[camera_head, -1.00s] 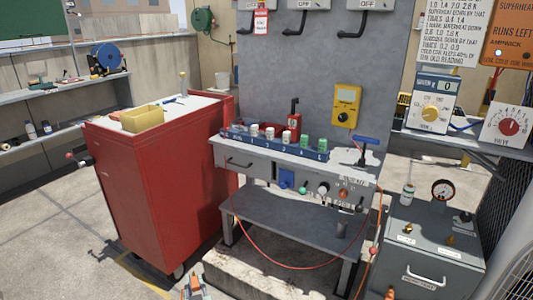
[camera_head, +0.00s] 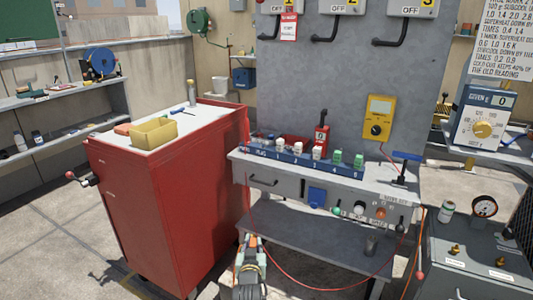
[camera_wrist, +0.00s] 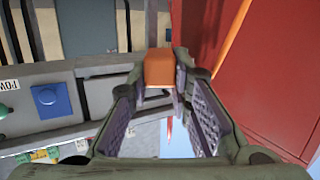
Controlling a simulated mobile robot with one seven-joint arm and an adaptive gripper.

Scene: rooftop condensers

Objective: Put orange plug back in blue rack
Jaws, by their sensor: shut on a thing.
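The orange plug (camera_wrist: 158,68) shows in the wrist view between the tips of my gripper (camera_wrist: 160,82), which is shut on it. In the head view my gripper (camera_head: 249,250) is low at bottom centre, in front of the bench and below its top; the plug is hard to make out there. The blue rack (camera_head: 297,160) lies along the front edge of the grey bench top, above and right of my gripper. Several white and green pieces stand in the rack.
The red cabinet (camera_head: 165,210) stands close at left; it fills the right of the wrist view. The bench front (camera_head: 275,180) has a blue square part (camera_head: 317,196) and knobs. A yellow meter (camera_head: 378,117) hangs on the panel. A red-orange cord (camera_head: 300,287) loops below the bench.

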